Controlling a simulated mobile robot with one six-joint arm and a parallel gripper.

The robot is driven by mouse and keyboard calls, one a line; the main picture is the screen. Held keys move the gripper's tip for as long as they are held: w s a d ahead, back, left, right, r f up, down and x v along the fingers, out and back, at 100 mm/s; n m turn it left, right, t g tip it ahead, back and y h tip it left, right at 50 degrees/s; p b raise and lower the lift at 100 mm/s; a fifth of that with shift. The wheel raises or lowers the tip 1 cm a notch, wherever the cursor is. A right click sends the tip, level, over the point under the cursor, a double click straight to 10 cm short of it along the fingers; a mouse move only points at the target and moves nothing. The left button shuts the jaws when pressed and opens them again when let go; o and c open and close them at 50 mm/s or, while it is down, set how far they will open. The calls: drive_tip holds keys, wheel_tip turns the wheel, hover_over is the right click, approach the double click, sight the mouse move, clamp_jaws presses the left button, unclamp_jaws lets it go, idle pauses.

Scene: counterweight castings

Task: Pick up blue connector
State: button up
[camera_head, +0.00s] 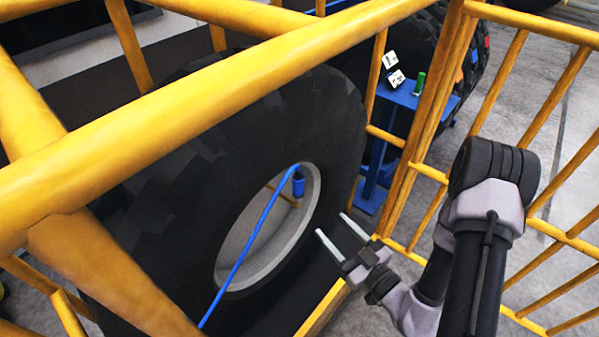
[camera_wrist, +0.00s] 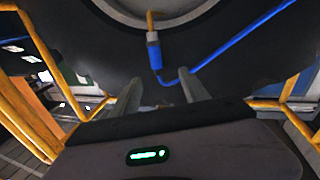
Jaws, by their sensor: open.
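The blue connector (camera_head: 298,187) is a short blue cylinder at the upper right of a big tyre's wheel opening. It joins a thin blue hose (camera_head: 250,240) that runs down to the lower left. In the wrist view the connector (camera_wrist: 155,55) hangs upright below a yellow stub, with the hose (camera_wrist: 235,48) bending away to the upper right. My gripper (camera_head: 332,224) is open and empty, with its fingers pointing toward the wheel. It is apart from the connector, below and right of it in the head view. In the wrist view the connector appears above and between the fingertips (camera_wrist: 157,79).
The large black tyre (camera_head: 150,230) with its grey rim (camera_head: 309,215) fills the middle. Yellow railings (camera_head: 190,97) cross in front of it and stand at the right. A blue table (camera_head: 405,98) behind holds a green cylinder (camera_head: 419,83) and white-labelled items (camera_head: 396,79).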

sight(301, 191)
drive_tip(key=shift+m+t+h, duration=0.3)
drive_tip(key=shift+m+h, duration=0.4)
drive_tip(key=shift+m, duration=0.2)
drive_tip(key=x, duration=0.5)
drive_tip(key=b+x, duration=0.1)
drive_tip(key=x, duration=0.5)
drive_tip(key=f+b+x, duration=0.1)
drive_tip(key=x, duration=0.5)
clamp_jaws()
